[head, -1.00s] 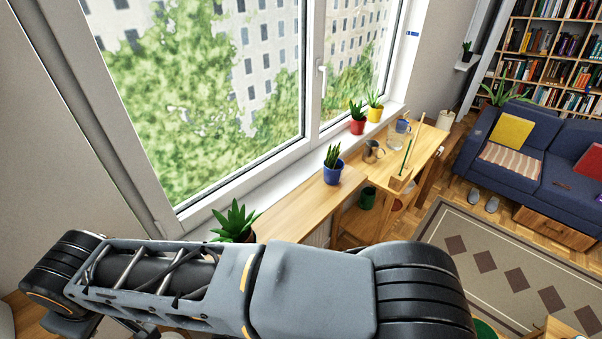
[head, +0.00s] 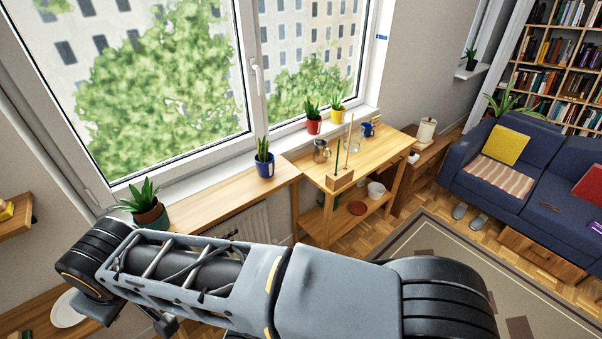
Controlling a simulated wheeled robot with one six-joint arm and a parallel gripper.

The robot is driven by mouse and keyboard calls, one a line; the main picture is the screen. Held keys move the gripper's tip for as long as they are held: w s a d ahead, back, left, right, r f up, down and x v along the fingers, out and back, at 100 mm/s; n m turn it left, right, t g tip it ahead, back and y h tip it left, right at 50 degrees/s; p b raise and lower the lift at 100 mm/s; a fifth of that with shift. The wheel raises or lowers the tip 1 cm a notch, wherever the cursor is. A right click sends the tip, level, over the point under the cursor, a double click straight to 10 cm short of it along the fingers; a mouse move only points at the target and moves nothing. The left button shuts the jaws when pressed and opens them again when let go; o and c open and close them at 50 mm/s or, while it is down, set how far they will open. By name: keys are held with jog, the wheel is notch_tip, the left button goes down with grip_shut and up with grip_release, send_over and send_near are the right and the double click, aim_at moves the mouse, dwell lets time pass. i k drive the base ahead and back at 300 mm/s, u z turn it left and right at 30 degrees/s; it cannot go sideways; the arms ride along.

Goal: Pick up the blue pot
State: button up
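The blue pot (head: 265,169) holds a spiky green plant and stands upright on the wooden ledge (head: 215,194) under the window, near the ledge's right end. Nothing hides it in the head view. My arm crosses the bottom of the picture, in front of and below the ledge. My gripper is outside the view, so its state does not show.
A wooden shelf table (head: 375,152) right of the ledge bears a metal pitcher (head: 321,151), a stick holder (head: 340,181) and a blue mug (head: 368,130). A red pot (head: 314,127) and yellow pot (head: 337,116) stand on the sill. A larger potted plant (head: 150,215) is left. A blue sofa (head: 520,180) is right.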

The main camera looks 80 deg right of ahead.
aim_at(265, 160)
jog(key=u, duration=0.05)
jog(key=k, duration=0.3)
jog(key=z, duration=1.15)
jog(key=i, duration=0.95)
jog(key=u, duration=0.05)
